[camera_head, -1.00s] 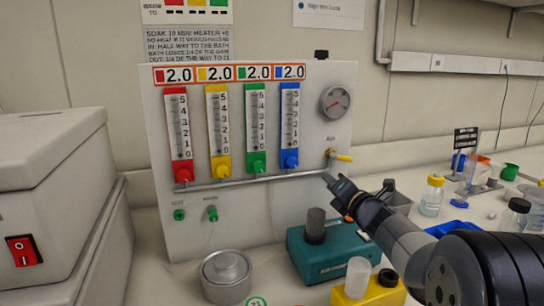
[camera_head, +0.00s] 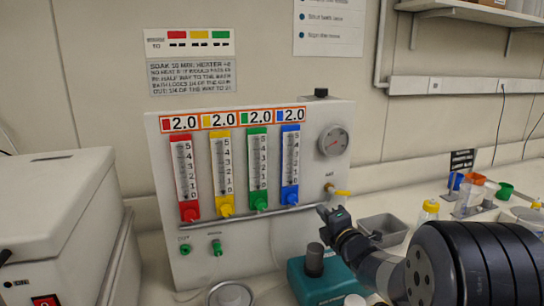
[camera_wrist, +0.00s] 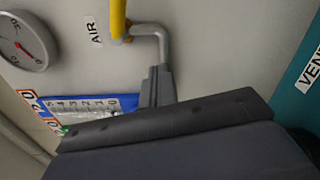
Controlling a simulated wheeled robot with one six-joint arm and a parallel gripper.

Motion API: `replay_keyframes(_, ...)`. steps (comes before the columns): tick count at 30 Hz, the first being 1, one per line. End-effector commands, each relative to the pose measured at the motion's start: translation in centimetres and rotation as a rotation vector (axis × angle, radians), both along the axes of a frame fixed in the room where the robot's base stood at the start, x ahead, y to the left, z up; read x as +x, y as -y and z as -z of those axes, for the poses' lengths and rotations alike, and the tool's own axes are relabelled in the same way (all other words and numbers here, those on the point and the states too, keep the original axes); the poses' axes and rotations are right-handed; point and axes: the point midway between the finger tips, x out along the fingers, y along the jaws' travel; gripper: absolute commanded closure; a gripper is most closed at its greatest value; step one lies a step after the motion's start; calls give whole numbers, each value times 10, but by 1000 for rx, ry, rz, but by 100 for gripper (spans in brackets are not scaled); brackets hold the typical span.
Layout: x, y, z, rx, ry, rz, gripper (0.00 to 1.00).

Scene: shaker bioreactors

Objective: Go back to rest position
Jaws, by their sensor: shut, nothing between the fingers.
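My gripper (camera_head: 322,213) is in the head view, dark and shut, in front of the lower right part of the gas panel (camera_head: 330,170). Nothing shows between its fingers. It is just below and left of the yellow valve lever (camera_head: 342,193), and I cannot tell whether it touches the panel. In the wrist view the gripper (camera_wrist: 160,88) covers the lower part of the picture. The yellow lever (camera_wrist: 118,18) and its grey pipe, next to the "AIR" label, show above it. The blue flowmeter (camera_wrist: 95,105) is partly hidden behind the gripper.
A teal device (camera_head: 320,285) stands under my arm, and a round metal lid (camera_head: 231,294) is to its left. A white box (camera_head: 55,215) with a red switch is at left. A grey tray (camera_head: 382,228) and bottles stand at right.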

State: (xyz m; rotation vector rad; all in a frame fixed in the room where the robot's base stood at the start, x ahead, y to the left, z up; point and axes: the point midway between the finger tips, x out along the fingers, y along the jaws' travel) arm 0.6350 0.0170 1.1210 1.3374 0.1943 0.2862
Motion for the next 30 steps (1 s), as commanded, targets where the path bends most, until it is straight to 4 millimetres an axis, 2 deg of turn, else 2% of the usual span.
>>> replay_keyframes(1, -1, -1, -6, 21, -10, 3, 100)
replay_keyframes(14, -12, -2, -13, 209, -91, 51, 100)
replay_keyframes(17, -21, -17, -4, 211, -87, 47, 100)
replay_keyframes(24, -44, -7, -7, 208, -88, 52, 100)
replay_keyframes(30, -51, -6, -8, 208, -88, 52, 100)
